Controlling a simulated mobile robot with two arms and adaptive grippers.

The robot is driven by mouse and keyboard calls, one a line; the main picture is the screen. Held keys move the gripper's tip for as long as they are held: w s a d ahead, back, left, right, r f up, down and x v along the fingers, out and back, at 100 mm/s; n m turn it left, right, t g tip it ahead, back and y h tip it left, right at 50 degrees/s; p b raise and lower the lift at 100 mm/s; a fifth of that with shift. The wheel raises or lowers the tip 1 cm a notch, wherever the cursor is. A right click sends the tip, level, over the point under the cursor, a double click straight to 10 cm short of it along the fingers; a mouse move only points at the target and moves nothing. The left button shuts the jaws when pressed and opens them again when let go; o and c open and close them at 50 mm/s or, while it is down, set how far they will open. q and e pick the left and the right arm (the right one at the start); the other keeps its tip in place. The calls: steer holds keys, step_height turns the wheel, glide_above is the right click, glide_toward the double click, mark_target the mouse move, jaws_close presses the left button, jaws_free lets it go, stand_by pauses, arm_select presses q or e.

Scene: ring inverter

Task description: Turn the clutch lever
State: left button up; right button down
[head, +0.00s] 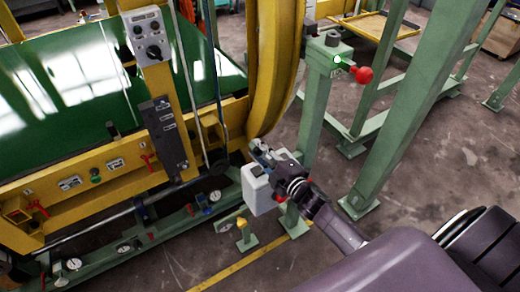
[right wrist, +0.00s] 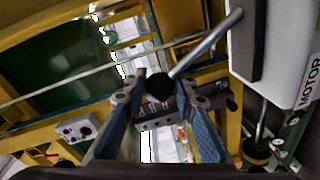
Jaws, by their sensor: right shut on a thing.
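The clutch lever, a metal rod ending in a black ball knob (right wrist: 160,87), slants up to the right beside the white motor box in the right wrist view. My right gripper (right wrist: 160,92) is shut on the knob, which sits between the tips of its blue-padded fingers. In the head view my right gripper (head: 262,152) is at the yellow ring's lower end, just above the white motor box (head: 257,190). The lever itself is mostly hidden there. My left gripper is not in view.
A green post (head: 315,120) with a red-knobbed handle (head: 362,75) and a green light stands right of the ring. A grey control box (head: 147,36) is on the yellow upright at left. Gauges line the green lower rail. Open concrete floor lies at right.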

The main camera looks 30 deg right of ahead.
steer(key=shift+d, duration=0.15)
steer(key=c, duration=1.6)
jaws_free()
steer(key=shift+s, duration=0.15)
steer(key=s, duration=0.4)
steer(key=s+d, duration=0.1)
steer(key=s, duration=0.2)
steer(key=s+r, duration=0.1)
steer(key=s, duration=0.3)
steer(key=shift+s+d+r, duration=0.1)
steer(key=shift+s+d, duration=0.2)
steer(key=shift+d, duration=0.05)
